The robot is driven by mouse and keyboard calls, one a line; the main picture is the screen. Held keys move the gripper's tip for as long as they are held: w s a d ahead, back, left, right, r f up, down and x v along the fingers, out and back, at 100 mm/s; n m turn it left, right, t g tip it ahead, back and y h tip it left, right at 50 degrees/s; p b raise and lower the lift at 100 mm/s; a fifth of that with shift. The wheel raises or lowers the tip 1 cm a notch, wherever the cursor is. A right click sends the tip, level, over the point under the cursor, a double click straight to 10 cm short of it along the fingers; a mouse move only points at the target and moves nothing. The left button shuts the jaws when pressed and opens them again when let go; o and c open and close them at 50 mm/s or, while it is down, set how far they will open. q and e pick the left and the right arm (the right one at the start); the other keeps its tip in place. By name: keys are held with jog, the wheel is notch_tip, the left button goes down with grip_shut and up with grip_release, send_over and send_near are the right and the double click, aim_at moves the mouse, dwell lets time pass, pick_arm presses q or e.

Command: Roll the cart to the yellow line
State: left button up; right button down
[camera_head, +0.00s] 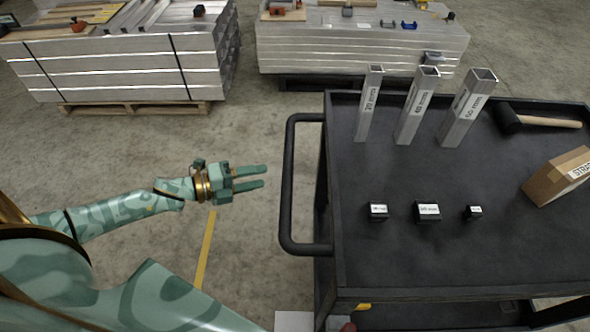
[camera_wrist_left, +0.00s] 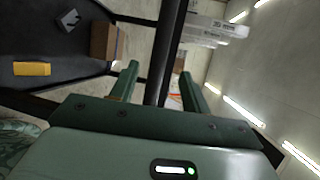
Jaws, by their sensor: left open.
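The black cart (camera_head: 400,262) stands at the right in the head view. Its upright loop handle (camera_head: 288,185) is on the cart's left side. My left gripper (camera_head: 265,176) is open and empty, left of the handle, fingers pointing at it. In the head view a small gap shows between fingertips and handle. In the left wrist view the dark handle bar (camera_wrist_left: 165,55) runs between the two fingers (camera_wrist_left: 160,82). The yellow line (camera_head: 205,250) is on the floor below my left forearm; my body hides its near end. My right gripper is not in view.
The cart top carries three metal tubes (camera_head: 413,110), three small black blocks (camera_head: 427,211), a mallet (camera_head: 510,119) and a cardboard box (camera_head: 560,178). Stacked aluminium loads (camera_head: 120,65) and (camera_head: 350,48) stand behind.

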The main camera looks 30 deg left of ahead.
pick_arm(q)
jog(key=b+x, duration=0.1)
jog(key=x, duration=1)
jog(key=shift+b, duration=0.3)
jog(key=shift+s, duration=0.15)
grip_shut()
